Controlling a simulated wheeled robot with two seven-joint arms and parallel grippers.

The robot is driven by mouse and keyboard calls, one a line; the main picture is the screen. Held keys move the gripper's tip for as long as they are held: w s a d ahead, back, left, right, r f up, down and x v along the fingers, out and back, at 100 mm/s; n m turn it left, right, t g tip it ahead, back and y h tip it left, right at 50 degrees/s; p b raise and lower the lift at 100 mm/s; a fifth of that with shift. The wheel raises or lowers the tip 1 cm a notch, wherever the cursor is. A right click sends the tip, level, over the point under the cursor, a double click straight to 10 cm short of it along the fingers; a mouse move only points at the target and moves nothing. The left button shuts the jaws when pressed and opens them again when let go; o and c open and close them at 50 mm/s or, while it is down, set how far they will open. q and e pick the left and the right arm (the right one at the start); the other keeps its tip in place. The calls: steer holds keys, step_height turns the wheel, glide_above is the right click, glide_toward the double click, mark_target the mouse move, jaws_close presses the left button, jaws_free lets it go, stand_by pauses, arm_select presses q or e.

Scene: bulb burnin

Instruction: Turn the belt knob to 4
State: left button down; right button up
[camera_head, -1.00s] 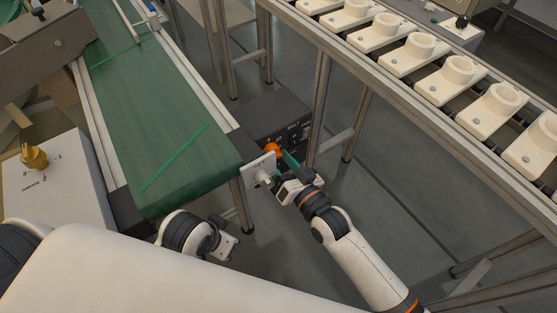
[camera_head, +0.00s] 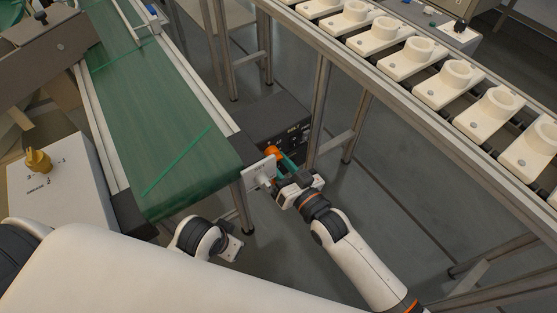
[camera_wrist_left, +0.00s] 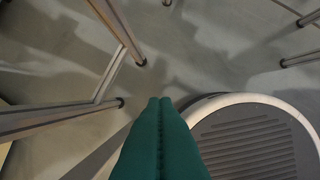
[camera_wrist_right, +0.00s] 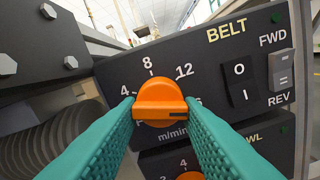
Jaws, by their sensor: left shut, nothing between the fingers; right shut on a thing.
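The orange belt knob (camera_wrist_right: 160,100) is on a dark panel (camera_wrist_right: 224,62) labelled BELT, with 4, 8, 12 and a partly covered number around it, and m/min below. My right gripper (camera_wrist_right: 160,112) is shut on the knob, one teal finger on each side. I cannot tell which number the knob points to. In the head view the knob (camera_head: 271,153) shows small, beside the fingers of my right gripper (camera_head: 283,163). My left gripper (camera_wrist_left: 160,104) is shut and empty, hanging over the floor away from the panel.
A second orange knob (camera_wrist_right: 189,176) sits just below the belt knob. A black rocker switch (camera_wrist_right: 239,83) and a grey FWD/REV switch (camera_wrist_right: 281,70) are to the right. The green conveyor (camera_head: 165,130) is left of the panel, and a rack of white parts (camera_head: 440,80) is at right.

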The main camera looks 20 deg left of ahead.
arm_select(q)
step_height(320, 180, down, 14)
steer(key=s+p, duration=0.2)
steer(key=p, duration=0.2)
arm_select(e)
steer(key=n, duration=1.1)
steer(key=n+b, duration=0.1)
steer(key=n, duration=1)
steer(key=shift+w+d, duration=0.2)
steer(key=shift+n, duration=0.4)
steer(key=n+b, duration=0.1)
steer(key=n, duration=0.2)
steer(key=shift+r+n, duration=0.15)
steer(key=shift+n, duration=0.15)
steer(key=n+b, duration=0.1)
steer(key=n, duration=0.2)
steer(key=shift+n, duration=0.3)
arm_select(q)
step_height(320, 180, up, 11)
steer(key=w, duration=0.2)
steer(key=shift+w+b, duration=0.15)
steer(key=shift+b, duration=0.15)
arm_select(e)
steer(key=shift+s+r+n, duration=0.1)
steer(key=shift+n, duration=1.8)
arm_select(q)
steer(key=shift+r, duration=0.25)
